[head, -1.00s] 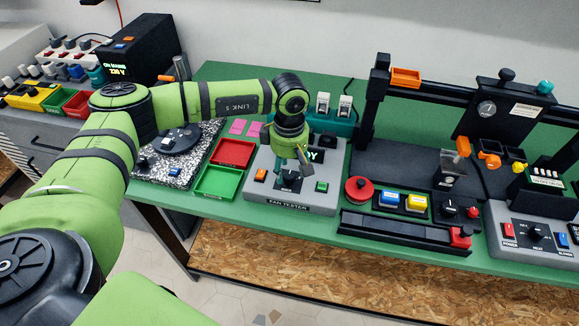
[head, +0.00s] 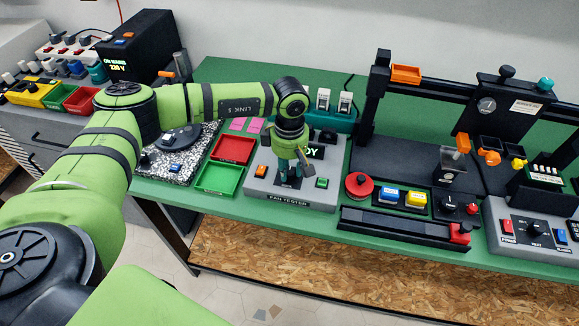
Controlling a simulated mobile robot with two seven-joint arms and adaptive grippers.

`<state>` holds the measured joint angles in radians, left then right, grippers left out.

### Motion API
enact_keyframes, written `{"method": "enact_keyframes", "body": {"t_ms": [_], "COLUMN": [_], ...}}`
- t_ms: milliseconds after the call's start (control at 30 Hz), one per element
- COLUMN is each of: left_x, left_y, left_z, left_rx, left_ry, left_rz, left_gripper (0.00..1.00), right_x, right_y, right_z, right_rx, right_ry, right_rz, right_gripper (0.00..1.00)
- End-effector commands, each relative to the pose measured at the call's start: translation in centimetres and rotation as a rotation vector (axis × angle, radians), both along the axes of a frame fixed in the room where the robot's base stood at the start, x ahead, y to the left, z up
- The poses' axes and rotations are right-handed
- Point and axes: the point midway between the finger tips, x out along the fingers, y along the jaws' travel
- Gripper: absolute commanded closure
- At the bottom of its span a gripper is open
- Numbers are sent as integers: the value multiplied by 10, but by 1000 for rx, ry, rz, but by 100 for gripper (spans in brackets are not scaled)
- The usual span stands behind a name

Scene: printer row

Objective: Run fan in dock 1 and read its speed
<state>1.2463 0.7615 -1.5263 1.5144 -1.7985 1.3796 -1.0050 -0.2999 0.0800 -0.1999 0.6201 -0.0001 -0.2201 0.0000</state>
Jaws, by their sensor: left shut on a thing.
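The grey fan tester (head: 258,188) stands near the front edge of the green bench, with an orange button (head: 261,171) at its left and a green button (head: 321,183) at its right. Its display (head: 317,153) is partly hidden by my arm; the letters "DY" show in green. My left gripper (head: 290,177) points down at the middle of the tester, between the two buttons. It is shut on a small dark thing, which looks like the fan; the fingers hide most of it. I cannot tell whether it sits in a dock. My right gripper is out of view.
A red tray (head: 233,150) and a green tray (head: 218,178) lie left of the tester. Right of it are a red mushroom button (head: 359,186) and blue and yellow buttons. A black box (head: 137,46) with a lit readout stands at the back left.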

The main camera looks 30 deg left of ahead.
Motion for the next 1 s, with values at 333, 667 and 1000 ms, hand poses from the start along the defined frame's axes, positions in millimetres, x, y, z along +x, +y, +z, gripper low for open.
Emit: {"method": "enact_keyframes", "body": {"t_ms": [333,667,1000], "left_x": [0,0,0], "left_y": [-2,-2,-2], "left_z": [-4,-4,-3], "left_rx": [-4,-4,-4], "left_ry": [2,1,1], "left_rz": [218,530,816], "left_gripper": [100,100,100], "right_x": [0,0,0], "right_y": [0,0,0], "right_z": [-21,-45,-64], "right_rx": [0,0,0], "right_ry": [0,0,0], "right_rz": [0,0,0], "right_gripper": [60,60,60]}}
